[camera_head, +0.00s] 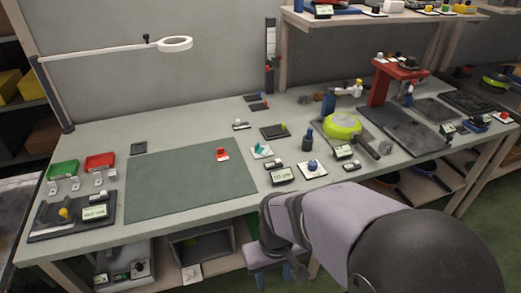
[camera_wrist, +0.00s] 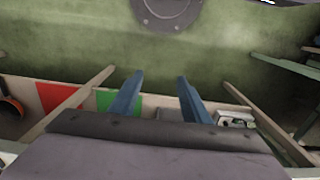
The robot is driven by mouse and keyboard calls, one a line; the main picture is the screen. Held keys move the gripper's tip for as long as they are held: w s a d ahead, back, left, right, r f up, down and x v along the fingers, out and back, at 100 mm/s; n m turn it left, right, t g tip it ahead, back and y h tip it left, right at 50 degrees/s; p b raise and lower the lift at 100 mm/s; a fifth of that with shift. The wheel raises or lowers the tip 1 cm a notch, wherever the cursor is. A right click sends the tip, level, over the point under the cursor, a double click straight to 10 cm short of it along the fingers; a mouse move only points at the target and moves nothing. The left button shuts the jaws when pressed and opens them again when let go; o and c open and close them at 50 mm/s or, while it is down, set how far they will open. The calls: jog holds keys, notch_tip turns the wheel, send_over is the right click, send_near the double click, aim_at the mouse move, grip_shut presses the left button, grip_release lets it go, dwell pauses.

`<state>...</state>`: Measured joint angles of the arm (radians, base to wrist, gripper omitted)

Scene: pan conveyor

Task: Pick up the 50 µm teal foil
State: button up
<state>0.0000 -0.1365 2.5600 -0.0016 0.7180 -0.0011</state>
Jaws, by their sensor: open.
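A small white plate with a teal piece on it (camera_head: 262,151), likely the teal foil, lies on the workbench just right of the green mat. It is too small to read any marking. My gripper (camera_head: 275,274) is in front of the bench and low in the picture, well apart from the teal piece. In the wrist view its two blue fingers (camera_wrist: 158,88) are spread with nothing between them. The teal piece does not show in the wrist view.
A similar plate with a red piece (camera_head: 222,154) lies on the green mat (camera_head: 180,190); one with a blue piece (camera_head: 312,168) lies right of the teal one. The bench's front edge lies between gripper and plates.

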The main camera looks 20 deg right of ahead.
jog(key=c, duration=0.4)
